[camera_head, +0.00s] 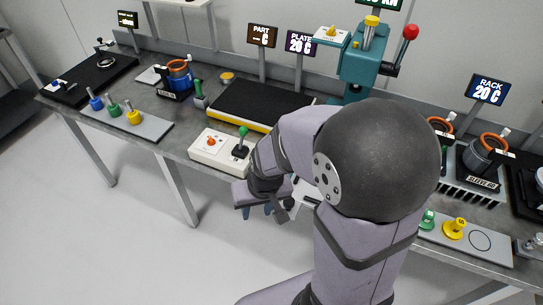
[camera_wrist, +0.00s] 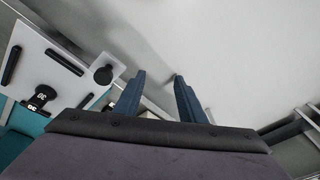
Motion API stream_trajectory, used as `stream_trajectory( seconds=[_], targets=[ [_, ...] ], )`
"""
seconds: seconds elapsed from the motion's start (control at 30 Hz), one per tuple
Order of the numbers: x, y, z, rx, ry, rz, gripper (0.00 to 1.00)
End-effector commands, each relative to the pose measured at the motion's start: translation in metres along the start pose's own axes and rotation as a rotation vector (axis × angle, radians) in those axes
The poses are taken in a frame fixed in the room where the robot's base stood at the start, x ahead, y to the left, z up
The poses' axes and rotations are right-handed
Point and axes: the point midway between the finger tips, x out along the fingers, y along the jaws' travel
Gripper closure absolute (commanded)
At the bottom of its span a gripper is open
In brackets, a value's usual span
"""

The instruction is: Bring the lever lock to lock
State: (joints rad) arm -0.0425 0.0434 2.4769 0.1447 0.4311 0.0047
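No part is plainly marked as the lever lock. A white box (camera_head: 222,150) at the table's front edge carries an orange knob (camera_head: 211,141) and a black lever with a green ball (camera_head: 243,132). A teal press (camera_head: 362,70) at the back has a red-balled lever (camera_head: 410,32). In the wrist view a white plate (camera_wrist: 62,60) with dark slots and a round black knob (camera_wrist: 103,75) lies left of my fingers. My gripper (camera_head: 257,212) hangs at the table's front edge; its blue fingers (camera_wrist: 159,76) are apart and empty, over the floor. My arm hides the table below the press.
A black and yellow plate (camera_head: 250,105) lies behind the white box. A grey strip with coloured pegs (camera_head: 127,122) lies at left. Sleeve racks (camera_head: 475,172) and another strip with pegs (camera_head: 480,240) stand at right. Open floor (camera_head: 110,225) lies in front of the table.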

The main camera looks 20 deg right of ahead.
Motion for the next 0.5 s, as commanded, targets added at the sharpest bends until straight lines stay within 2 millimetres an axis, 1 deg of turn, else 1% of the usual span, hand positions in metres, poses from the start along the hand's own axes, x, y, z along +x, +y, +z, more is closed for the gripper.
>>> stream_trajectory(
  seconds=[0.03, 0.07, 0.1, 0.17, 0.2, 0.23, 0.3, 0.4, 0.5],
  targets=[
    [0.009, -0.008, -0.021, 0.029, 0.047, -0.015, 0.63],
    [0.014, -0.013, -0.034, 0.05, 0.083, -0.022, 0.63],
    [0.022, -0.018, -0.053, 0.08, 0.134, -0.029, 0.63],
    [0.033, -0.022, -0.081, 0.129, 0.214, -0.034, 0.63],
    [0.041, -0.024, -0.098, 0.161, 0.267, -0.031, 0.63],
    [0.046, -0.024, -0.111, 0.186, 0.307, -0.027, 0.63],
    [0.057, -0.021, -0.138, 0.244, 0.403, -0.007, 0.63],
    [0.072, -0.011, -0.169, 0.32, 0.538, 0.043, 0.63],
    [0.083, 0.006, -0.19, 0.385, 0.674, 0.117, 0.63]
  ],
)
